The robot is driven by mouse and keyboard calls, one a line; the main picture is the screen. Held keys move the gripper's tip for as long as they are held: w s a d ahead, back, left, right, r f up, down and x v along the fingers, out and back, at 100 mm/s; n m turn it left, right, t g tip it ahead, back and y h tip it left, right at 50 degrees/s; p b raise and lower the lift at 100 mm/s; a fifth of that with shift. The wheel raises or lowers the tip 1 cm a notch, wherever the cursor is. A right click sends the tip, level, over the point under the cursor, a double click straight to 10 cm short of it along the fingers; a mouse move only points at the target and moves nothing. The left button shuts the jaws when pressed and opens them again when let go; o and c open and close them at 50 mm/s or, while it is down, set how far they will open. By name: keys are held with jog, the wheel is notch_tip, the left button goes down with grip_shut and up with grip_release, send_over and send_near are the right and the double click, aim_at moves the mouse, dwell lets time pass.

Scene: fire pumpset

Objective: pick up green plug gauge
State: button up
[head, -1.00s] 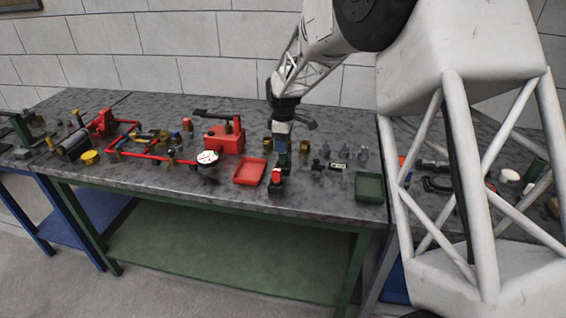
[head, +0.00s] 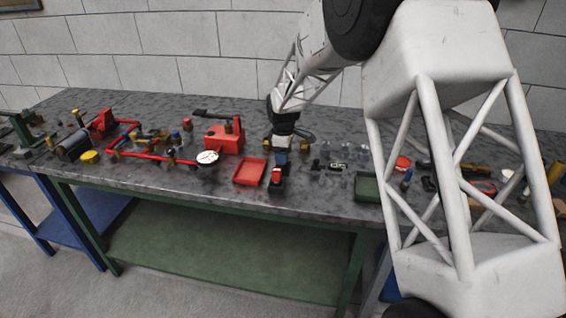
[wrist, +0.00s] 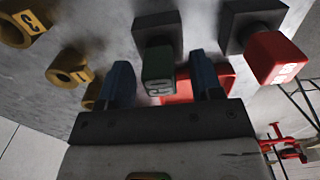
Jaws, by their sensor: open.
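The green plug gauge (wrist: 158,68) shows in the wrist view as a green block with white marks, standing out from a dark square base. My gripper (wrist: 163,82) is open, with one blue finger on each side of the green block in this view. Gaps show between the block and both fingers; I cannot tell how far down the fingers reach. In the head view my gripper (head: 280,156) is low over the table, behind a red block gauge, and the green gauge is hidden or too small to make out.
The red gauge (wrist: 275,58) on its own dark base stands close beside the green one. Yellow rings (wrist: 70,70) lie on the other side. A red tray (head: 250,171) and a green tray (head: 367,187) flank the spot. Red pump parts (head: 224,138) stand further left.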

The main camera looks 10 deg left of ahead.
jog(key=shift+f, duration=1)
grip_shut()
jog(key=shift+r, duration=0.15)
jog(key=shift+r, duration=4.9)
jog(key=shift+w, duration=0.1)
jog(key=w+a+f, duration=0.1)
jog(key=w, duration=1.2)
jog(key=shift+w+a, duration=0.25)
jog(key=shift+w, duration=0.15)
